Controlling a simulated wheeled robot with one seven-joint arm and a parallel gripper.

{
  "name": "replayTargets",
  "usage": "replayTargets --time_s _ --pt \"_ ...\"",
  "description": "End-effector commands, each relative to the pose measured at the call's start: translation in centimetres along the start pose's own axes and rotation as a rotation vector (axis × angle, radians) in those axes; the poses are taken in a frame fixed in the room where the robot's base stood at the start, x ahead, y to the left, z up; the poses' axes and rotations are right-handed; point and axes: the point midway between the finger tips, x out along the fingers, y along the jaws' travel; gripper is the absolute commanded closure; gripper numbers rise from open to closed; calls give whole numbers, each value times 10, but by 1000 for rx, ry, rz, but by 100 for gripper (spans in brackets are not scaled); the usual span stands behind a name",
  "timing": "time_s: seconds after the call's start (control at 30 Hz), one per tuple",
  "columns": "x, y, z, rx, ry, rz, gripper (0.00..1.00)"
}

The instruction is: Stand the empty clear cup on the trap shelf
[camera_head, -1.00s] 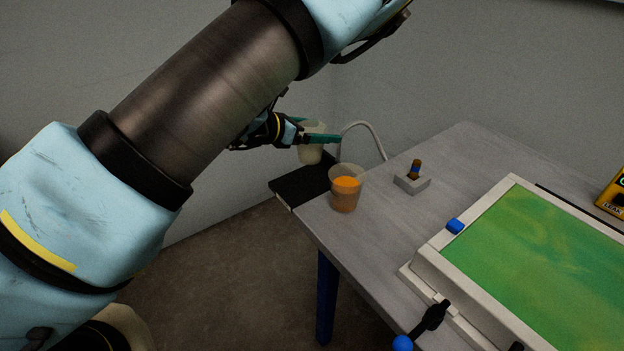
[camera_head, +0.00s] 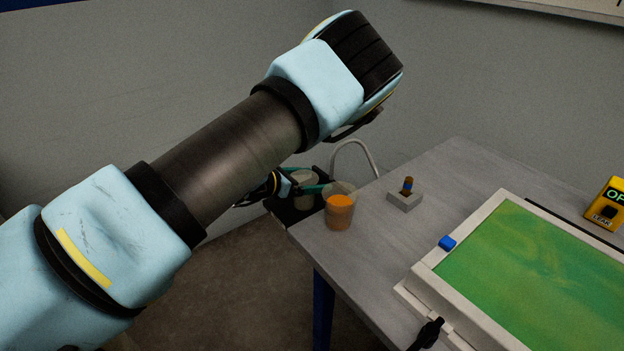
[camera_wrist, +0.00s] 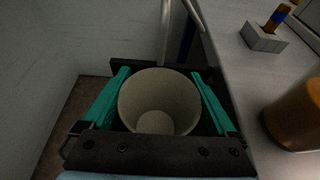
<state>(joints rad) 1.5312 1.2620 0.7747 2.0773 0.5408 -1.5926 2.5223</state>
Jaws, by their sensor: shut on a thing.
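The empty clear cup (camera_wrist: 160,88) is pale and see-through, upright between the two teal fingers of my gripper (camera_wrist: 159,103) in the wrist view. Its inside looks empty. The black trap shelf (camera_head: 287,212) juts from the table's far left end, directly below the cup. It also shows past the cup in the wrist view (camera_wrist: 122,70). I cannot tell whether the cup's base touches the shelf.
A cup of orange liquid (camera_head: 339,213) stands on the grey table (camera_head: 385,245) close beside my gripper. A curved pale tube (camera_head: 352,144) rises behind. A small block with a brown and blue peg (camera_head: 404,198) and a white-framed green bath (camera_head: 540,265) are further right.

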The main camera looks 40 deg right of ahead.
Motion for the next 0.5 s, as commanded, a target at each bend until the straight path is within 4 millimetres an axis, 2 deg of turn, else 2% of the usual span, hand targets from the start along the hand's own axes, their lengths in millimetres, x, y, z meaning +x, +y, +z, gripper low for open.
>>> replayTargets --time_s 0.03,0.07,0.1,0.4,0.5 --pt "1 0 -3 0 0 0 62" --pt "1 0 -2 0 0 0 4" --pt "0 0 -1 0 0 0 0" --pt "-1 0 2 0 0 0 0" --pt "-10 0 0 -1 1 2 0"
